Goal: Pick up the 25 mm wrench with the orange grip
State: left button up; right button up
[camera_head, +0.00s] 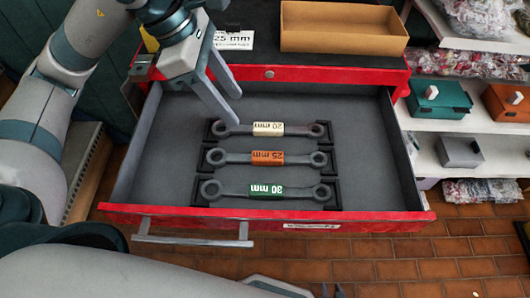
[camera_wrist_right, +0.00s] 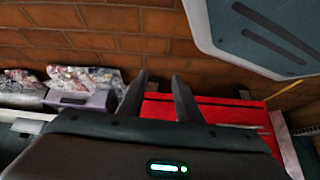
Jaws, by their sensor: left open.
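The 25 mm wrench with the orange grip (camera_head: 267,158) lies in the middle slot of a dark holder inside the open red drawer (camera_head: 165,213). A 20 mm wrench with a cream grip (camera_head: 268,128) lies behind it. A 30 mm wrench with a green grip (camera_head: 265,190) lies in front. My left gripper (camera_head: 235,110) is open and empty, pointing down over the drawer near the left end of the 20 mm wrench, behind and left of the orange grip. My right gripper (camera_wrist_right: 160,76) is open and empty, away from the wrenches.
An empty cardboard tray (camera_head: 342,43) and a 25 mm label card (camera_head: 233,40) lie on the cabinet top. Shelves on the right hold a green box (camera_head: 438,98), an orange box (camera_head: 508,102), a grey box (camera_head: 460,152) and bagged parts. The drawer's left part is bare.

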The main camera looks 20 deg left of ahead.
pick_arm(q)
jog(key=shift+f, duration=0.1)
jog(key=p, duration=0.2)
send_over(264, 155)
jog(key=a, duration=0.2)
notch_tip(264, 155, down, 10)
jog(key=shift+s+f, duration=0.1)
jog(key=shift+f, duration=0.5)
jog(key=shift+d+f, duration=0.15)
jog(key=shift+f, duration=0.25)
jog(key=p+x, duration=0.1)
jog(key=x, duration=0.3)
jog(key=shift+s+f+p, duration=0.2)
jog(key=shift+f+p, duration=0.05)
jog(key=shift+p, duration=0.1)
pick_arm(e)
jog(key=shift+g, duration=0.5)
jog(key=shift+s+d+f, duration=0.25)
jog(key=shift+s, duration=0.65)
jog(key=shift+s+d+f, duration=0.2)
jog(key=shift+s, duration=0.75)
jog(key=shift+s+d+f, duration=0.25)
jog(key=shift+s, duration=0.65)
pick_arm(q)
grip_shut()
